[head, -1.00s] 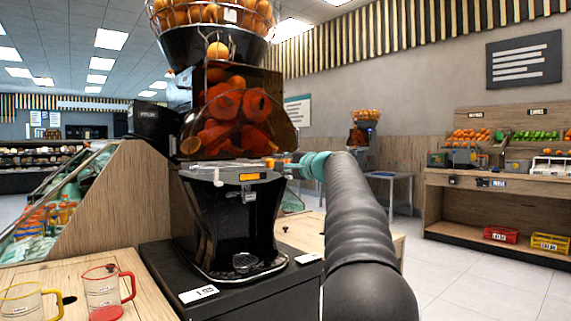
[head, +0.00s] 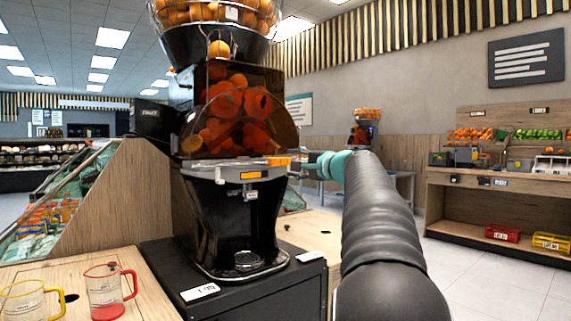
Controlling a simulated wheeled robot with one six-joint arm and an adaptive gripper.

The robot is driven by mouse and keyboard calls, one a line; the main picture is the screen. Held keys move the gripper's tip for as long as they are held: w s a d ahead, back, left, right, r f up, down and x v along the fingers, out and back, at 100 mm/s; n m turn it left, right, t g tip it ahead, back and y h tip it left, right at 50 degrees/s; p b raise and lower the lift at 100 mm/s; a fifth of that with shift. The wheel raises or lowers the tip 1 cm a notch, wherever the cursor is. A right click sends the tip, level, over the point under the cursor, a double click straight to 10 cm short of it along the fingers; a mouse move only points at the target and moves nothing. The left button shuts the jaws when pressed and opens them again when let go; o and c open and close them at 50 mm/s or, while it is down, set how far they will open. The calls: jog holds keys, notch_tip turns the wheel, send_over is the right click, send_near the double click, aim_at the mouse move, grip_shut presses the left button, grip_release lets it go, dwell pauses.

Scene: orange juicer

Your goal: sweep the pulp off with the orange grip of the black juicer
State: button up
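The black juicer (head: 232,215) stands on a dark cabinet, with a basket of oranges on top and oranges and orange parts behind its tinted front cover. A light grey tray (head: 215,169) runs across its middle, with an orange label on its front. The orange grip (head: 279,161) shows at the tray's right end. My arm reaches in from the lower right, and my gripper (head: 300,165) is at the right of the orange grip, very close to it. The fingers are small and partly hidden, so I cannot tell whether they touch or hold the grip. I cannot make out pulp clearly.
A red-handled jug (head: 104,291) and a yellow-handled jug (head: 22,303) stand on the wooden counter (head: 150,262) at lower left. A second juicer (head: 365,128) and fruit shelves (head: 500,185) are farther back at right. Open floor lies at lower right.

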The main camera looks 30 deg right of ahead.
jog(key=s, duration=0.6)
jog(key=shift+s+d, duration=0.2)
